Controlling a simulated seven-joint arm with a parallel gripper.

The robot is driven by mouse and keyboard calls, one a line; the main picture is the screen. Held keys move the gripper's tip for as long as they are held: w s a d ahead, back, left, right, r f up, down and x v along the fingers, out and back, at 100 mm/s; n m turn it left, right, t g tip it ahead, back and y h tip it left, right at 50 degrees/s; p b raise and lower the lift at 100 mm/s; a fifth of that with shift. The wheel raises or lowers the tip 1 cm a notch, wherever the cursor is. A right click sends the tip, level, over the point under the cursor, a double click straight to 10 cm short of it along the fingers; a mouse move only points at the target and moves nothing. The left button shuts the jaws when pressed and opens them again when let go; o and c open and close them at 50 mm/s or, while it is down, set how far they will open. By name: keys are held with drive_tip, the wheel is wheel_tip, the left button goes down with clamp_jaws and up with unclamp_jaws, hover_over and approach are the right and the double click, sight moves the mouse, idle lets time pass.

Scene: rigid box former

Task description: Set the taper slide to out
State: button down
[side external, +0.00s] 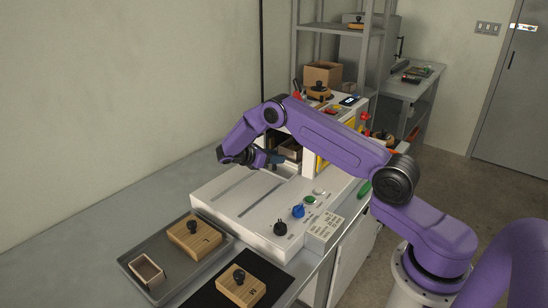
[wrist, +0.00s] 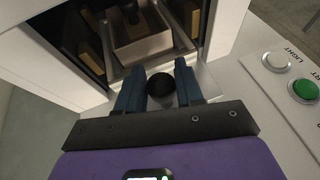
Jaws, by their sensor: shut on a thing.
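A white box-forming machine (side external: 255,205) stands on the bench, with a dark opening (side external: 290,150) at its back. My gripper (side external: 272,157) is at the front of this opening. In the wrist view my gripper (wrist: 160,78) has its two blue fingers on either side of a black round knob (wrist: 161,87) and is shut on it. The knob sits just in front of the opening. I cannot tell for sure that it is the taper slide's handle, and no in or out marking is readable. A light box-like form (wrist: 143,47) shows inside the opening behind the knob.
A white button (wrist: 276,61) and green button (wrist: 303,90) are right of the gripper. The front panel has a blue knob (side external: 298,211) and black knob (side external: 280,228). A grey tray (side external: 215,262) with a knobbed wooden block (side external: 194,238) is at the front left.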

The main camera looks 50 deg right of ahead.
drive_tip(key=a, duration=2)
drive_tip(key=shift+a, duration=0.2)
drive_tip(key=c, duration=0.8)
unclamp_jaws()
drive_tip(key=v, duration=0.6)
drive_tip(key=shift+w+a+r, duration=0.1)
drive_tip(key=shift+a, duration=0.05)
drive_tip(key=shift+w+a+r, duration=0.1)
drive_tip(key=shift+a+r, duration=0.1)
drive_tip(key=shift+a, duration=0.25)
